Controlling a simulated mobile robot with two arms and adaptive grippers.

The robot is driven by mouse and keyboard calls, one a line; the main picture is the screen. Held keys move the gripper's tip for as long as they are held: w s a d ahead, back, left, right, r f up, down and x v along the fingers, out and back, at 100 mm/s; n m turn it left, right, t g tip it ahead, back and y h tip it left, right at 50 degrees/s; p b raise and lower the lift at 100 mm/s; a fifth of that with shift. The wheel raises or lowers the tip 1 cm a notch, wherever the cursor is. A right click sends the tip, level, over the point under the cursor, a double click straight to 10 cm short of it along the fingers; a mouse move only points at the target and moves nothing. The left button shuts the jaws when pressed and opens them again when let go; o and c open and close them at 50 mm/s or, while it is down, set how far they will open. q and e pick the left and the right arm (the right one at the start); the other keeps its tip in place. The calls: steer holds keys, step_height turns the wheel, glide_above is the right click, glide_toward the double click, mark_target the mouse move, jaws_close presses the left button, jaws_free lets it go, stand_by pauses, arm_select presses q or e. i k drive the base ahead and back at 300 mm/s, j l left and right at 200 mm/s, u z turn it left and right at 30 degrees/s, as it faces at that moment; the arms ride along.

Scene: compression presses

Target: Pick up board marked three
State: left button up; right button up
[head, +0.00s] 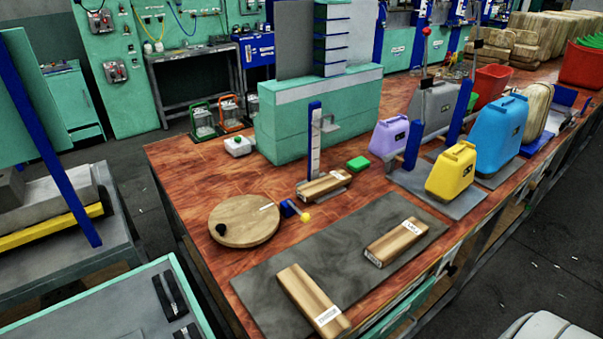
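Three wooden boards with white labels show in the head view. One board (308,296) lies on the dark grey mat (310,258) near the front edge of the workbench. A second board (396,241) lies on the same mat, farther right. A third board (325,186) lies at the base of the upright blue and white gauge (314,140). The lettering on the labels is too small to read, so I cannot tell which board is marked three. Neither of my grippers is in view.
A round wooden disc (243,221) with a black knob lies left of the mat on the workbench (190,160). A blue and yellow tool (296,212) and a green block (358,163) lie nearby. Yellow (451,172), purple and blue canisters (495,135) stand to the right.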

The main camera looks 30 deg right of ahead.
mark_target(328, 322)
steer(key=z, duration=1.05)
